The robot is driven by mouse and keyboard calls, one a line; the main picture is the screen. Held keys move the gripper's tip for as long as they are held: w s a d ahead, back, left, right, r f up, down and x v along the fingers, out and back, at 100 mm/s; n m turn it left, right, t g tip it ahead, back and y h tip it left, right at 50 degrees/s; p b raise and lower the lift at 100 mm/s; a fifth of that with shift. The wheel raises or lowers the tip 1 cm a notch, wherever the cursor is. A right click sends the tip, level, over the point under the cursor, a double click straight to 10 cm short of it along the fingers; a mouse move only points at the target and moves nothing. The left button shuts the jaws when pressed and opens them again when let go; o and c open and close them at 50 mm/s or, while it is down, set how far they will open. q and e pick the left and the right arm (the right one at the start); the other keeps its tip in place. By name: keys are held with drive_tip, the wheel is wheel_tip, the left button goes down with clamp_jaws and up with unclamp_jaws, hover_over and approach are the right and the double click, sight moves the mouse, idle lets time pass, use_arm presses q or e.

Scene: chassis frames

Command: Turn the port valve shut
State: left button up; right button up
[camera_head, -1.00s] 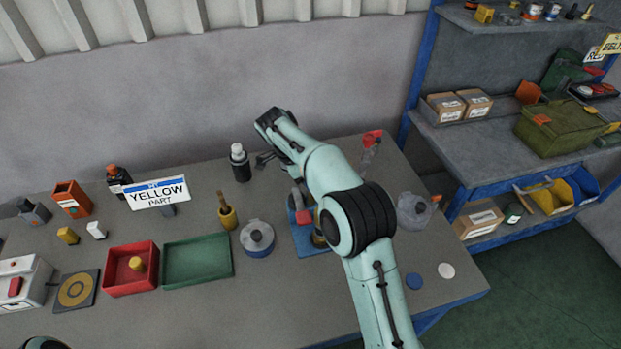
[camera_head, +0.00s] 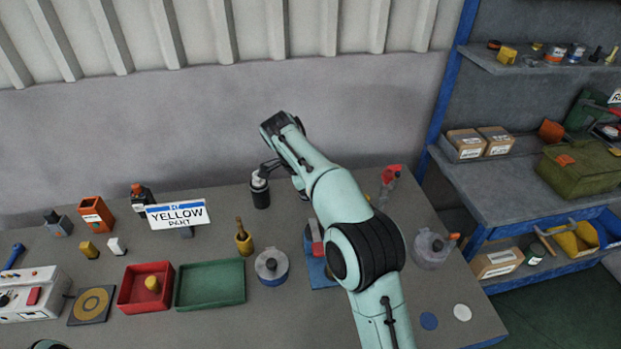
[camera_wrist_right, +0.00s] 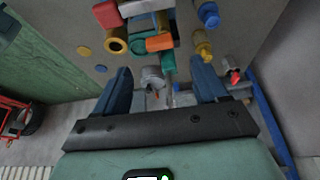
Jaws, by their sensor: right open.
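A blue-based fitting with a red part (camera_head: 317,240), which looks like the port valve, sits on the bench, partly hidden by my right arm. In the right wrist view, a cluster at the top has a red block (camera_wrist_right: 107,14), a brass ring (camera_wrist_right: 115,42) and an orange block (camera_wrist_right: 159,42); I cannot tell which part is the valve handle. My right gripper (camera_wrist_right: 164,86) is open, its fingers apart and empty, with the cluster beyond the tips. In the head view it is near the black bottle (camera_head: 260,190), away from the blue-based fitting.
A lidded jar (camera_head: 271,267), a brass pot (camera_head: 243,240), a green tray (camera_head: 210,304) and a red tray (camera_head: 128,297) stand left of the fitting. A clear container (camera_head: 432,250) stands right. The wall is close behind the bench.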

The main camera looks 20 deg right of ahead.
drive_tip(key=v, duration=0.5)
drive_tip(key=shift+a+r, duration=0.1)
drive_tip(key=shift+r, duration=0.1)
drive_tip(key=shift+w, duration=0.1)
